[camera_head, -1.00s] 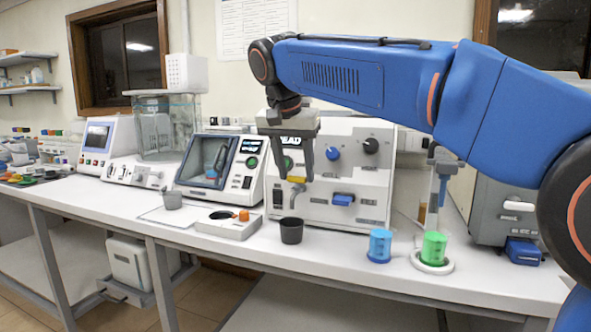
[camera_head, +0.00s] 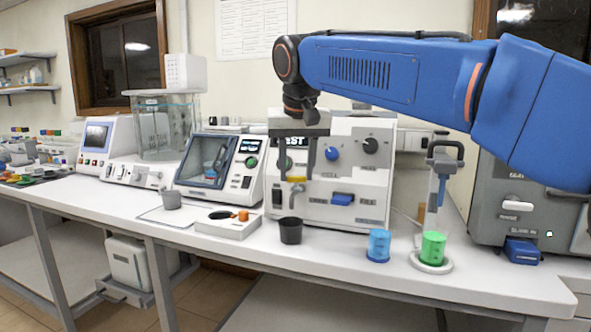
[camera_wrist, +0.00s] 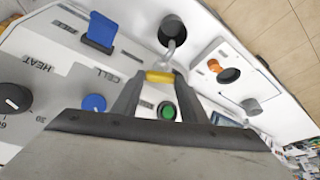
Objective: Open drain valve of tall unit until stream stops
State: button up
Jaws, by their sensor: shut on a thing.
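The tall white unit (camera_head: 340,205) stands at the middle of the bench, with knobs and a blue lever on its front. Its drain valve has a yellow handle (camera_head: 297,179) above a grey curved spout; the handle also shows in the wrist view (camera_wrist: 160,76). My gripper (camera_head: 297,176) comes from above with its fingers on both sides of the handle, shut on it. The wrist view shows my fingertips (camera_wrist: 161,78) at the handle's ends. A dark cup (camera_head: 290,231) stands below the spout. I see no clear stream between them.
A blue cup (camera_head: 379,246) and a green cup (camera_head: 432,248) stand to the right. A white block with an orange knob (camera_head: 228,223) sits left of the dark cup. Instruments line the back; the bench's front strip is mostly clear.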

jog(key=n, duration=0.2)
jog(key=n+y, duration=0.1)
jog(key=n, duration=0.1)
jog(key=n+g+y, duration=0.1)
jog(key=n, duration=0.1)
jog(key=shift+w+d, duration=0.15)
jog(key=shift+d, duration=0.15)
jog(key=n+g+y, duration=0.1)
jog(key=n, duration=0.2)
jog(key=n+g, duration=0.1)
jog(key=n, duration=0.2)
jog(key=shift+w+d+n+y, duration=0.2)
jog(key=shift+n+y, duration=0.1)
jog(key=shift+y, duration=0.1)
jog(key=o, duration=1)
jog(key=shift+o, duration=0.2)
